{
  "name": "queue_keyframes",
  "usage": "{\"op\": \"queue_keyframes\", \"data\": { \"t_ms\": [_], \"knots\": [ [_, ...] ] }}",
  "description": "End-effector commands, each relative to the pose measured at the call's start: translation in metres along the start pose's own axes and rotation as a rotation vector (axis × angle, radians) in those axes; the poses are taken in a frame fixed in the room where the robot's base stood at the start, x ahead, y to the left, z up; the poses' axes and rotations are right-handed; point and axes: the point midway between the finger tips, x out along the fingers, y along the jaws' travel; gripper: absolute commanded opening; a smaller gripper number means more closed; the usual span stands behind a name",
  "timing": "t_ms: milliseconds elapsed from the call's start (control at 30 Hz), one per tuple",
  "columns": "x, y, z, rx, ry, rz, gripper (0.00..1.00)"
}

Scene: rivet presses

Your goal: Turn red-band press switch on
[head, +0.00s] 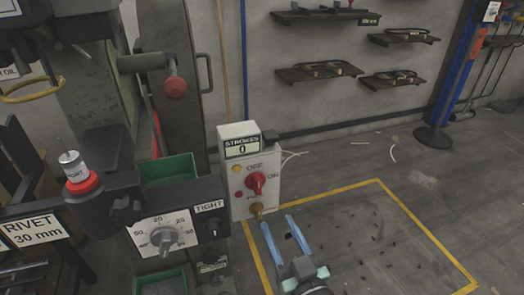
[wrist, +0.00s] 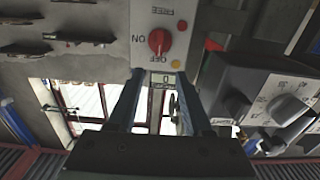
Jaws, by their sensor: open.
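The switch box (head: 240,205) is pale grey and stands on the right side of the press. Its red rotary knob (head: 256,183) has OFF above it and ON to its right in the head view. The knob's grip looks roughly upright, in line with OFF. In the wrist view, turned over, the knob (wrist: 159,41) lies just beyond the fingertips. My gripper (head: 278,221) is open, its blue fingers apart and pointing at the box from below and right. In the wrist view my gripper (wrist: 159,76) has nothing between its tips. A red ring (head: 83,186) surrounds a cylinder on the press.
A counter (head: 242,147) reading 0 tops the box. A dial unit (head: 165,230) stands left of the box.

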Motion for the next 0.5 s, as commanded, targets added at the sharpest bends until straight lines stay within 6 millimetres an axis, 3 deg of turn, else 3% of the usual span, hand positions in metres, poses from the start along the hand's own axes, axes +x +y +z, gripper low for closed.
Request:
{"op": "queue_keyframes", "data": {
  "t_ms": [233,500],
  "knots": [
    [0.012,0.001,0.002,0.008,-0.001,-0.001,0.50],
    [0.066,0.000,0.001,0.008,-0.001,-0.002,0.50]
  ]
}}
